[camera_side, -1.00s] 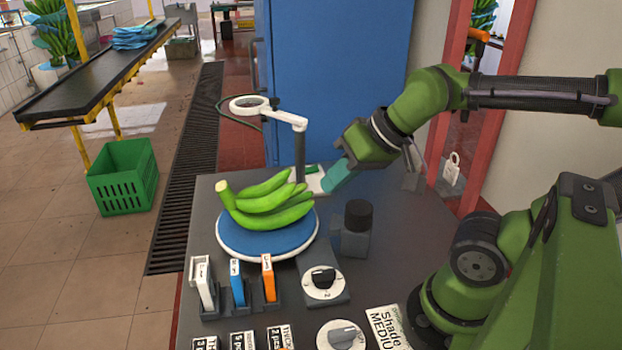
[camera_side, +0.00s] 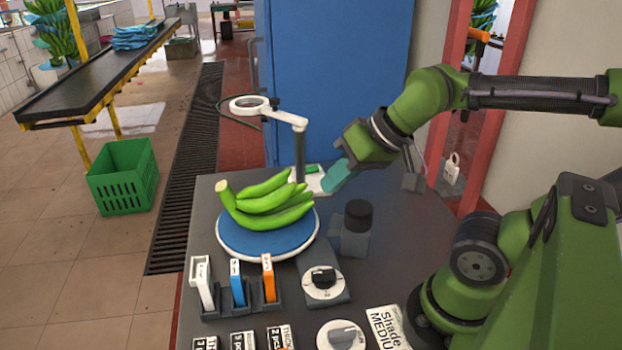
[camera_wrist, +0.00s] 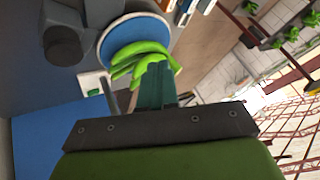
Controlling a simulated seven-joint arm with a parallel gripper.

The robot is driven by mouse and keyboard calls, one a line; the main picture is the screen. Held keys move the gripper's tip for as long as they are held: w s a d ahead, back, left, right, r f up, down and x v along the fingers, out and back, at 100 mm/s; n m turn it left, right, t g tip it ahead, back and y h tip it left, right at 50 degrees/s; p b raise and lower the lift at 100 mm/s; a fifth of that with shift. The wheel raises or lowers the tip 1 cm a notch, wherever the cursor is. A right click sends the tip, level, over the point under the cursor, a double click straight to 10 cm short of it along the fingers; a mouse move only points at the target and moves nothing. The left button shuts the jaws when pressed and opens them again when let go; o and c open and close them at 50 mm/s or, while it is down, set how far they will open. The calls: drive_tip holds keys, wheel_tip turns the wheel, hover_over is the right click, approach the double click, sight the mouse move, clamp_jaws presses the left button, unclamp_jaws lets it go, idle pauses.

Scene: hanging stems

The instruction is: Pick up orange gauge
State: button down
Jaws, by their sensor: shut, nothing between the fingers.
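The orange gauge (camera_side: 268,277) stands upright in a dark holder at the front of the table, right of a blue gauge (camera_side: 238,282) and a white gauge (camera_side: 202,282). My gripper (camera_side: 335,177) has teal fingers and is at the back of the table, well behind and to the right of the orange gauge. In the wrist view its fingers (camera_wrist: 156,84) are shut together and hold nothing.
Green bananas (camera_side: 268,203) lie on a round blue turntable (camera_side: 240,243) between my gripper and the gauges. A magnifier lamp (camera_side: 299,150) stands behind them. A black-capped block (camera_side: 355,228), dial boxes (camera_side: 323,284) and label cards (camera_side: 385,325) occupy the right and front.

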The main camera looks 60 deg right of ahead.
drive_tip(key=c, duration=1.8)
unclamp_jaws()
drive_tip(key=o, duration=0.8)
drive_tip(key=shift+o, duration=0.2)
drive_tip(key=m+g+h, duration=0.2)
drive_tip(key=m+g, duration=0.3)
drive_tip(key=g, duration=0.2)
hover_over(267, 262)
wheel_tip(267, 262, down, 4)
drive_tip(key=f, duration=0.9)
drive_tip(key=shift+a+f, duration=0.25)
drive_tip(key=shift+a, duration=0.05)
drive_tip(key=shift+d+f, duration=0.15)
drive_tip(key=shift+f, duration=1.45)
drive_tip(key=shift+d+f, duration=0.1)
drive_tip(key=shift+f, duration=1.5)
